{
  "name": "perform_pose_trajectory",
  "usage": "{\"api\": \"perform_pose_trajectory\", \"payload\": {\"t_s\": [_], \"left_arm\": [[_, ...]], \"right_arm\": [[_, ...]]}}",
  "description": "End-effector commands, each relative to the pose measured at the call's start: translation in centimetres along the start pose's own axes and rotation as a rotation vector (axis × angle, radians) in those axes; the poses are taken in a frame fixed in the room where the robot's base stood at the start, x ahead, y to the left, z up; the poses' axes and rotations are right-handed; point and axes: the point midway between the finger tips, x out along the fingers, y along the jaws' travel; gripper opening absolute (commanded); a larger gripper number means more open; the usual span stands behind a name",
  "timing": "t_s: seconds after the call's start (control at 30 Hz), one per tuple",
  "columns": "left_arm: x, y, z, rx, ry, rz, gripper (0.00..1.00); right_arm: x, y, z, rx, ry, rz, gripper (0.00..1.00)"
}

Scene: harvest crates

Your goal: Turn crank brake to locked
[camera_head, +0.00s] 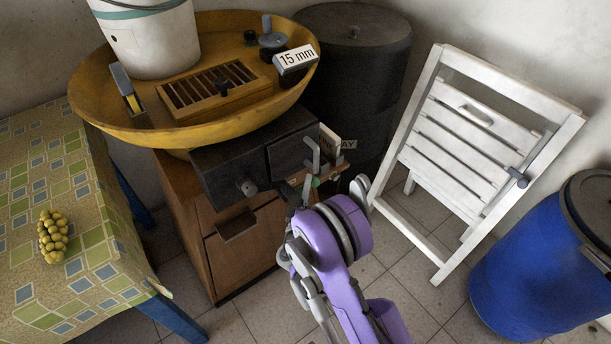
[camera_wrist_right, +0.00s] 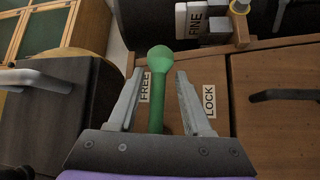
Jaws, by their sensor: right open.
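The crank brake is a green lever with a round knob (camera_wrist_right: 158,90) in the right wrist view. It stands between a FREE label (camera_wrist_right: 144,86) on its left and a LOCK label (camera_wrist_right: 209,101) on its right, closer to FREE. My right gripper (camera_wrist_right: 160,76) is open, with one finger on each side of the lever; I cannot tell whether either touches it. My left gripper is not in view.
A yellow round basin (camera_head: 100,100) with a white bucket (camera_head: 150,40) stands on the cabinet. A white folding chair (camera_head: 470,135) and a blue barrel (camera_head: 525,280) stand right; a patterned table (camera_head: 90,200) stands left.

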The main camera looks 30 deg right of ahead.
Motion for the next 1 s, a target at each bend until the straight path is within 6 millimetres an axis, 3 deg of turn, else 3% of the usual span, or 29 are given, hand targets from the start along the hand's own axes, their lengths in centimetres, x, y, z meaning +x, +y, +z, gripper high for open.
{"api": "perform_pose_trajectory", "payload": {"t_s": [0.33,0.6,1.0], "left_arm": [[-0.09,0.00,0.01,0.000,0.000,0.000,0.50],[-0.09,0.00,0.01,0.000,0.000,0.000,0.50],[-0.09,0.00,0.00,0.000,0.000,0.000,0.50]], "right_arm": [[0.07,0.09,0.19,0.001,0.001,0.000,0.48],[0.07,0.09,0.19,0.001,0.000,0.000,0.00],[0.10,0.13,0.35,0.001,-0.003,0.001,0.00]]}}
